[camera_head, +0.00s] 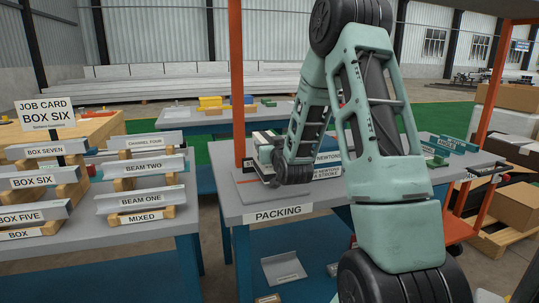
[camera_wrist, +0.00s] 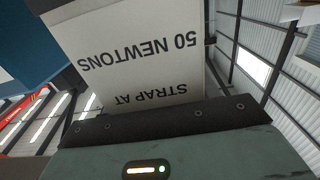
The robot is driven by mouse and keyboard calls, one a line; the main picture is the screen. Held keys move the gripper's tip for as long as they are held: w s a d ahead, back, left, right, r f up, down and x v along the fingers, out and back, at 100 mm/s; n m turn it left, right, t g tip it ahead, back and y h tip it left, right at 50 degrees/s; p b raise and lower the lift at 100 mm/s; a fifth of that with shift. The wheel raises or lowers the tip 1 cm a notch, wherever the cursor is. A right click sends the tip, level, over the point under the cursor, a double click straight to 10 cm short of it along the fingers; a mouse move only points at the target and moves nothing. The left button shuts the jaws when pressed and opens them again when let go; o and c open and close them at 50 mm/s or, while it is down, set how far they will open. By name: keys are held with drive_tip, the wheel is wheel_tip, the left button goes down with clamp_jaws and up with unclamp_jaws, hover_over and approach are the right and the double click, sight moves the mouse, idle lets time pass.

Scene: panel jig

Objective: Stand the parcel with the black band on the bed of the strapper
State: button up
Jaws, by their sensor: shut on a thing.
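My gripper (camera_head: 268,160) is low over the left part of the packing bench (camera_head: 230,211), at the end of my bent arm. The wrist view shows my gripper's body close up and a white board (camera_wrist: 145,55) reading "STRAP AT 50 NEWTONS" upside down.
An orange post (camera_head: 237,90) rises behind the plate. More labelled items stand right of my arm. A rack table (camera_head: 190,225) with beams and boxes is at the left, with a job card (camera_head: 46,114) reading "BOX SIX". Brown cartons (camera_head: 519,206) are at the right.

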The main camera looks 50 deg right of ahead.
drive_tip(key=shift+f, duration=1.3)
drive_tip(key=shift+f, duration=0.1)
drive_tip(key=o, duration=1.3)
drive_tip(key=shift+f, duration=0.1)
drive_tip(key=shift+o, duration=0.2)
drive_tip(key=shift+r, duration=0.2)
drive_tip(key=p+v, duration=0.2)
drive_tip(key=v, duration=0.4)
drive_tip(key=shift+s+p, duration=0.2)
drive_tip(key=shift+p, duration=0.1)
